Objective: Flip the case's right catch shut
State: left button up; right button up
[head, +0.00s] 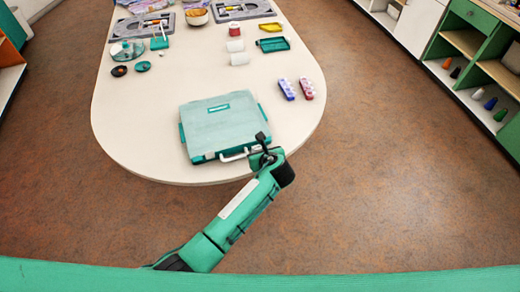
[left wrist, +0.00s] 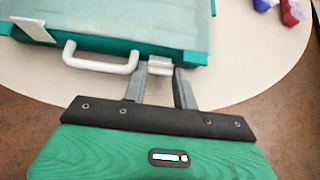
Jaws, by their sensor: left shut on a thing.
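The closed teal case (head: 219,124) lies flat near the rounded front end of the table, with its white handle (head: 233,156) toward me. My left gripper (head: 263,140) is at the front right corner of the case. In the left wrist view, the fingers of my left gripper (left wrist: 160,80) stand on both sides of the grey right catch (left wrist: 160,66), just right of the handle (left wrist: 100,60), and are shut on it. The pale left catch (left wrist: 33,30) shows at the lid's front edge. My right gripper is not in view.
A blue-purple bead box (head: 286,89) and a red one (head: 306,88) lie to the right of the case on the white table (head: 140,115). White cups (head: 238,58), a green tray (head: 272,44) and grey boards (head: 240,10) stand farther back.

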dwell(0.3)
pick_arm(q)
jog(key=o, duration=0.7)
jog(key=v, duration=1.3)
jog(key=shift+s+d+r, duration=0.2)
jog(key=shift+s+r, duration=0.05)
jog(key=shift+s, duration=0.05)
